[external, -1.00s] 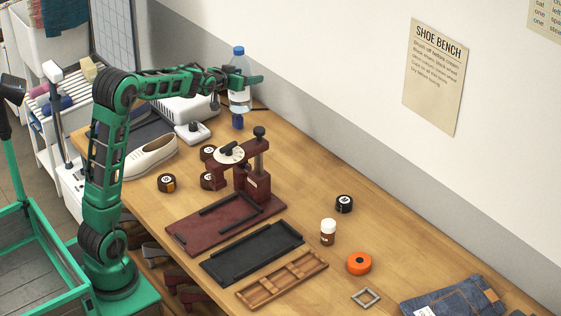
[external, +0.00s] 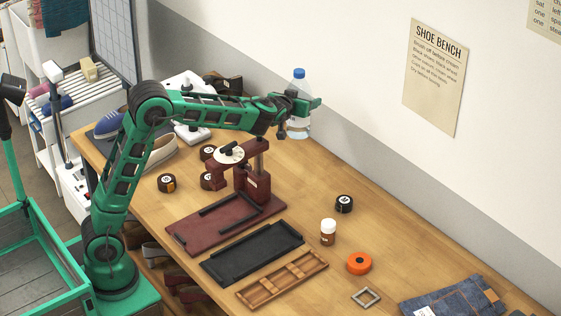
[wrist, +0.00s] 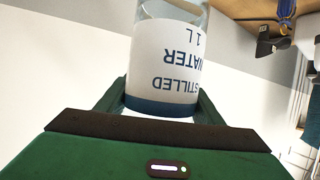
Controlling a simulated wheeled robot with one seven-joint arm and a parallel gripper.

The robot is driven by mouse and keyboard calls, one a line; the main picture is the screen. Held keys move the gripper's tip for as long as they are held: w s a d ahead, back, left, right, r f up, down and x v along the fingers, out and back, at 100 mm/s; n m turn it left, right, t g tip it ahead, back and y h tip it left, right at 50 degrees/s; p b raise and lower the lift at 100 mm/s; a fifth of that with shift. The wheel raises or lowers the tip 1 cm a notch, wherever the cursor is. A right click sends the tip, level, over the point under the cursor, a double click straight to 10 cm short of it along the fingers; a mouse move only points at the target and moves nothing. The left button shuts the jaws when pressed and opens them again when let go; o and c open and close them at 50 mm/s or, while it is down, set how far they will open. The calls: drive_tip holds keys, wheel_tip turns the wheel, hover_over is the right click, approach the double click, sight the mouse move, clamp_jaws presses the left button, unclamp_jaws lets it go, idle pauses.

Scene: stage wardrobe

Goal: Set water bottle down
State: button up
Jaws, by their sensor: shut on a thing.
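The water bottle (external: 299,122) is clear with a blue cap and is upright in the external view. My gripper (external: 304,101) is shut around its upper part. The bottle is near the wall, behind the dark red press; whether its base touches the bench cannot be told from this angle. In the wrist view the bottle (wrist: 168,55) shows a white label reading "distilled water 1 L", upside down, between the two green fingers (wrist: 160,105).
The dark red press (external: 250,180) stands on the wooden bench (external: 410,250), with several round tins near it. Bare wood lies between the press and the wall.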

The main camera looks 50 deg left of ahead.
sight(302, 129)
drive_tip(key=d+f, duration=0.2)
drive_tip(key=f, duration=0.1)
drive_tip(key=d+f, duration=0.1)
drive_tip(key=shift+s+f, duration=0.15)
drive_tip(key=shift+f, duration=0.1)
wheel_tip(302, 129, down, 11)
idle(0.8)
drive_tip(key=o, duration=2)
drive_tip(key=shift+f, duration=0.1)
drive_tip(key=s+r, duration=0.1)
drive_tip(key=r, duration=0.1)
drive_tip(key=d+r, duration=0.1)
drive_tip(key=r, duration=0.2)
drive_tip(key=s+r, duration=0.1)
drive_tip(key=r, duration=0.2)
drive_tip(key=shift+s+d+r, duration=0.15)
drive_tip(key=shift+s+r, duration=0.05)
drive_tip(key=shift+s, duration=0.1)
